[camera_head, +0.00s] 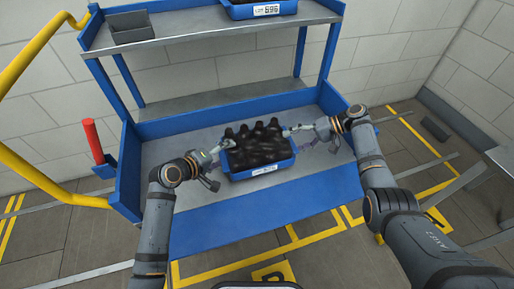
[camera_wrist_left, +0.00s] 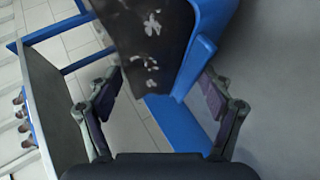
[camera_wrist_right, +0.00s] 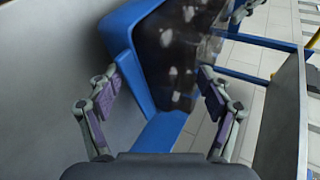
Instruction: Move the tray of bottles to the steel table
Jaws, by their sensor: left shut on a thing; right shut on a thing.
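A blue tray (camera_head: 262,171) with a white label on its front is full of dark bottles (camera_head: 255,146). It is at the lower grey deck of the blue cart; I cannot tell whether it rests there or hangs just above. My left gripper (camera_head: 228,143) is shut on its left end, and my right gripper (camera_head: 287,131) is shut on its right end. The tray's blue wall shows between the fingers in the left wrist view (camera_wrist_left: 203,45) and in the right wrist view (camera_wrist_right: 126,60).
The cart's upper shelf (camera_head: 205,38) holds a grey bin (camera_head: 132,30) and another labelled blue tray (camera_head: 262,12). Blue posts and raised edges frame the lower deck (camera_head: 165,145). A yellow rail (camera_head: 30,60) and a red cylinder (camera_head: 93,140) stand at left. Yellow-marked floor lies in front.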

